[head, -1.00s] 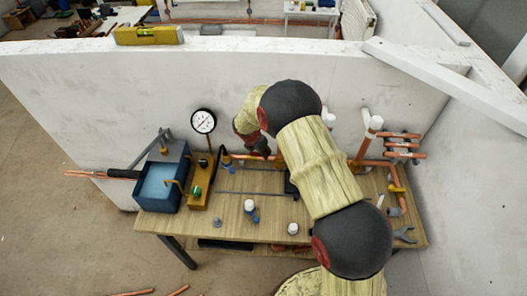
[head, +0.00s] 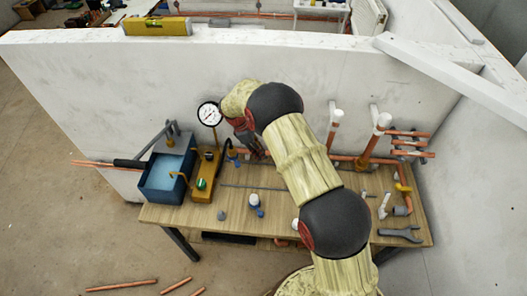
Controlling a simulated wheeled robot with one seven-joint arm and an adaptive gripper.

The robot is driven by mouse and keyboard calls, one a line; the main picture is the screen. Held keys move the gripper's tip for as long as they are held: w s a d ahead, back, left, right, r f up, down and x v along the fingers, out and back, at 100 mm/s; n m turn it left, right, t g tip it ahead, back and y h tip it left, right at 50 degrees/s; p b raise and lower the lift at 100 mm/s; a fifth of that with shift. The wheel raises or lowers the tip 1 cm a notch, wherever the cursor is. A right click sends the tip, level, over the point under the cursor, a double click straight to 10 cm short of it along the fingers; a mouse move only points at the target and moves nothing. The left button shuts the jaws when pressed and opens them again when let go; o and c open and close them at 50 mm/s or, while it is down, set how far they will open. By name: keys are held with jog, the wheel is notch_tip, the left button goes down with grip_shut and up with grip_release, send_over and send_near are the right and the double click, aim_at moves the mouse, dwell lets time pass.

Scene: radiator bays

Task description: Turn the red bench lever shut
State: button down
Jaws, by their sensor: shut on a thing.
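My gripper (head: 258,154) is dark and points down at the copper pipe (head: 341,158) along the back of the bench, just right of a small blue-handled fitting (head: 232,154). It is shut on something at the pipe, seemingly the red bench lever. The lever itself cannot be made out, because the gripper and my arm hide that spot. The wooden bench (head: 333,203) stands against a white wall.
A round gauge (head: 209,114) on a yellow-brown block (head: 206,180) and a blue tank (head: 165,176) stand left of the gripper. Upright copper pipes with white caps (head: 383,122) stand to the right. A grey tool (head: 399,235) lies at the bench's right front.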

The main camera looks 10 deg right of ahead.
jog(key=shift+w+a+m+g+y, duration=0.2)
jog(key=shift+a+m+g, duration=0.3)
jog(key=shift+m, duration=0.75)
jog(key=shift+w+a+m+g+y, duration=0.1)
jog(key=shift+a+m+g+y, duration=0.2)
jog(key=shift+a+m, duration=0.65)
jog(key=shift+d+m, duration=0.3)
jog(key=c, duration=1.7)
grip_release()
jog(key=shift+v, duration=5.95)
jog(key=shift+w, duration=0.15)
